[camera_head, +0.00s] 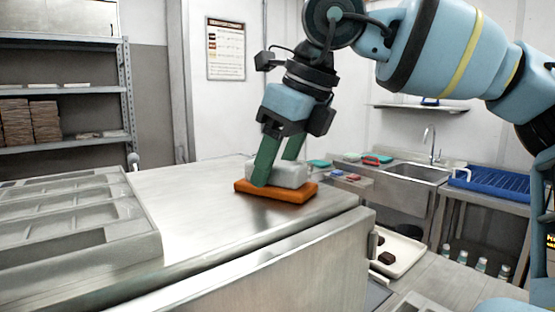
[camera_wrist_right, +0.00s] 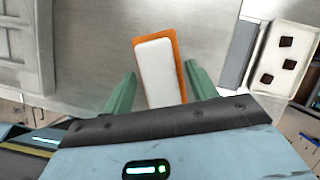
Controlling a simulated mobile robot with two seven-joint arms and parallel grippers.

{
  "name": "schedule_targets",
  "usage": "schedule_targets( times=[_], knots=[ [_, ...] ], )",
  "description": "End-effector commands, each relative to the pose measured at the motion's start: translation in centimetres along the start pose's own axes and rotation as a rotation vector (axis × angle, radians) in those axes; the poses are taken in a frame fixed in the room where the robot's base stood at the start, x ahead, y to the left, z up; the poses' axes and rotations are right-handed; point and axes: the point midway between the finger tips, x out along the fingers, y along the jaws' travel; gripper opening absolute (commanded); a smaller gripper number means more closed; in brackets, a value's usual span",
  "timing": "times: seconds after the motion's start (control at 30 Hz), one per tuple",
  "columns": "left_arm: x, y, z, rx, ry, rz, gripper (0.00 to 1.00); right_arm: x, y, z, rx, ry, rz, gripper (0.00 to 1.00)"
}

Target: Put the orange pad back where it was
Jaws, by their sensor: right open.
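The orange pad (camera_head: 277,190) lies flat on the steel table (camera_head: 200,196), near its right end, with a white block (camera_head: 290,174) on top of it. In the right wrist view the orange pad (camera_wrist_right: 175,50) shows as a rim around the white block (camera_wrist_right: 158,72). My right gripper (camera_head: 278,180) points down at the pad, its green fingers apart. In the right wrist view the open fingers of my right gripper (camera_wrist_right: 160,92) stand on either side of the pad, with a gap showing on both sides. My left gripper is in neither view.
A grey mould tray (camera_head: 75,222) lies on the left of the table. A cream tray (camera_head: 400,250) with dark brown pieces stands lower, at the right. A sink (camera_head: 415,172) and blue rack (camera_head: 490,183) are behind. The table's middle is clear.

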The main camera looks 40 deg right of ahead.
Motion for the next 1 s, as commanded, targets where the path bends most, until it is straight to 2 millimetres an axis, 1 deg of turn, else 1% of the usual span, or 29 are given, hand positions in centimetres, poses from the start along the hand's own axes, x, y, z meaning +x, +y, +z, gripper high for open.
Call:
schedule_targets(
  times=[0.17,0.27,0.37,0.7,0.83,1.0],
  knots=[
    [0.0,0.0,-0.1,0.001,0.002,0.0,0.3,-0.2,0.0,0.1,0.0,0.0,0.0,0.58],
    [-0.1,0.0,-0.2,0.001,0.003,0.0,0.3,-0.8,0.0,0.2,0.001,-0.002,-0.001,0.58],
    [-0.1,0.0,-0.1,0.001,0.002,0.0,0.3,-2.2,0.0,0.2,0.001,-0.003,-0.001,0.58],
    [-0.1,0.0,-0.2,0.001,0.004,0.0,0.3,-8.9,0.0,0.2,0.002,-0.002,-0.003,0.58],
    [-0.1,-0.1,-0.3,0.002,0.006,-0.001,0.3,-10.8,0.0,0.2,0.001,-0.002,-0.002,0.58],
    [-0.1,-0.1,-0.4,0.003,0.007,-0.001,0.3,-12.1,0.0,0.1,-0.001,0.0,0.0,0.58]
  ],
)
